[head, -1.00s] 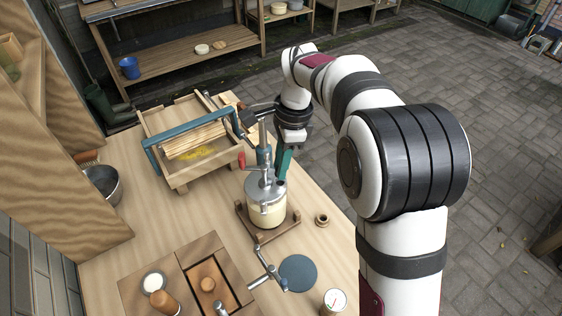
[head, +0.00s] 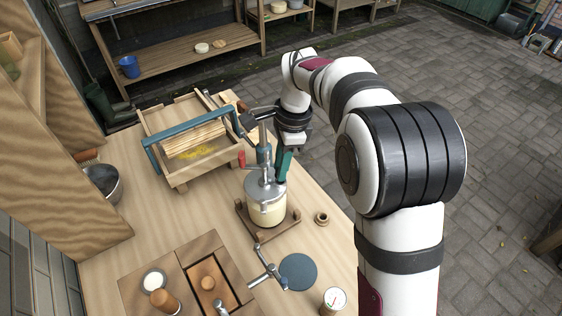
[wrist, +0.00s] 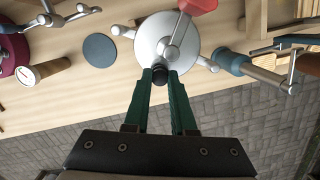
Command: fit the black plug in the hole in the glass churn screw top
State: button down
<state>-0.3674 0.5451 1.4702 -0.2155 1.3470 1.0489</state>
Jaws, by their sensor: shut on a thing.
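The glass churn (head: 267,212) stands upright in a wooden cradle, with pale contents and a grey metal screw top (head: 256,186). The screw top also shows in the wrist view (wrist: 150,44), seen from above, with its crank and red handle. My gripper (head: 281,180) has green fingers and is over the right edge of the top. In the wrist view my gripper (wrist: 161,72) is shut on the black plug (wrist: 161,78), which sits between the fingertips at the top's near rim.
A wooden crate press with a blue handle (head: 155,160) stands behind left of the churn. A small wooden ring (head: 321,218), a blue-grey disc (head: 298,272) and a metal crank (head: 268,268) lie near it. The table right of the churn is mostly clear.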

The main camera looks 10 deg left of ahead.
jog(key=shift+f, duration=0.75)
jog(key=shift+r, duration=0.1)
jog(key=c, duration=0.7)
grip_release()
jog(key=c, duration=0.3)
jog(key=shift+c, duration=0.2)
jog(key=shift+w+d+r, duration=0.1)
jog(key=shift+d+r, duration=0.05)
jog(key=shift+r, duration=0.95)
jog(key=shift+w+d+r, duration=0.1)
jog(key=shift+d+r, duration=0.05)
jog(key=shift+r, duration=1)
jog(key=shift+w+d+r, duration=0.1)
jog(key=shift+d+r, duration=0.05)
jog(key=shift+r, duration=0.95)
jog(key=shift+s+r, duration=0.1)
jog(key=shift+r, duration=0.1)
